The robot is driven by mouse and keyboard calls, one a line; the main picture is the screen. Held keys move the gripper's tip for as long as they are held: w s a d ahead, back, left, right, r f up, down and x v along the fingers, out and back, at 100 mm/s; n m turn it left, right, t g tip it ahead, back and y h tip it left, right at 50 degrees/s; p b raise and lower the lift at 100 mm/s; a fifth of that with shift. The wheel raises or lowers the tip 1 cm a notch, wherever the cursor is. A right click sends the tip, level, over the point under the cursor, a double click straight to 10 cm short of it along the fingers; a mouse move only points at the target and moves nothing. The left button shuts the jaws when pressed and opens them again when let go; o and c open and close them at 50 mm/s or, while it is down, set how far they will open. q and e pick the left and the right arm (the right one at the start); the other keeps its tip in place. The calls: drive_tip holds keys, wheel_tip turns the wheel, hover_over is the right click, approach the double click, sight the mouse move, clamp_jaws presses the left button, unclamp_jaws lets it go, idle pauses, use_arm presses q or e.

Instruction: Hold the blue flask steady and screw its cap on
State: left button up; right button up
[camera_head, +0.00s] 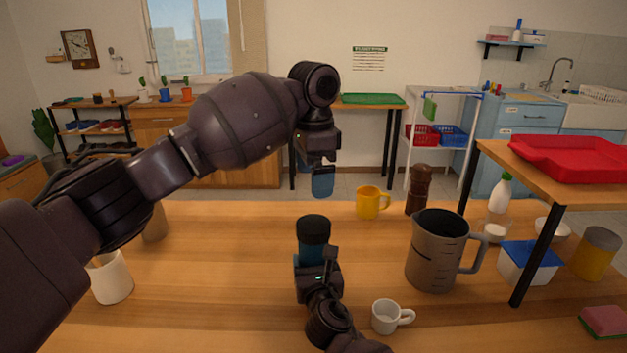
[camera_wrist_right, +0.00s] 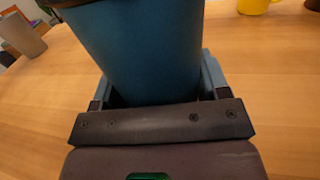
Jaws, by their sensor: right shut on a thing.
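The blue flask (camera_head: 312,253) stands upright near the middle of the wooden table, with its dark cap (camera_head: 314,229) on top; how far the cap is screwed on cannot be told. My right gripper (camera_head: 317,272) is shut around the flask's body from the near side. In the right wrist view the flask (camera_wrist_right: 140,50) fills the space between the blue fingers, and a dark edge shows at its top. My left gripper (camera_head: 323,182) points down, above and beyond the flask, apart from the cap. Its fingers are seen side-on, so their opening is hidden.
A grey jug (camera_head: 437,250) stands right of the flask, with a small white cup (camera_head: 391,317) in front. A yellow mug (camera_head: 369,203) and a brown mill (camera_head: 419,190) stand behind. A white cup (camera_head: 112,279) is at left. A raised shelf holds a red tray (camera_head: 570,158).

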drive_tip(key=o, duration=1.8)
drive_tip(key=shift+s+d, duration=0.15)
drive_tip(key=shift+s, duration=0.5)
drive_tip(key=s, duration=0.2)
drive_tip(key=s+p, duration=0.1)
drive_tip(key=s, duration=0.2)
drive_tip(key=s+d+p, duration=0.1)
drive_tip(key=s, duration=0.1)
drive_tip(key=shift+s+d+r, duration=0.1)
drive_tip(key=shift+s, duration=0.25)
drive_tip(key=shift+s+d, duration=0.15)
drive_tip(key=shift+s, duration=0.7)
use_arm(q)
wheel_tip(320, 180, up, 7)
drive_tip(key=s, duration=0.1)
drive_tip(key=shift+f+t, duration=0.15)
drive_tip(key=shift+t, duration=0.25)
drive_tip(key=shift+s, duration=0.1)
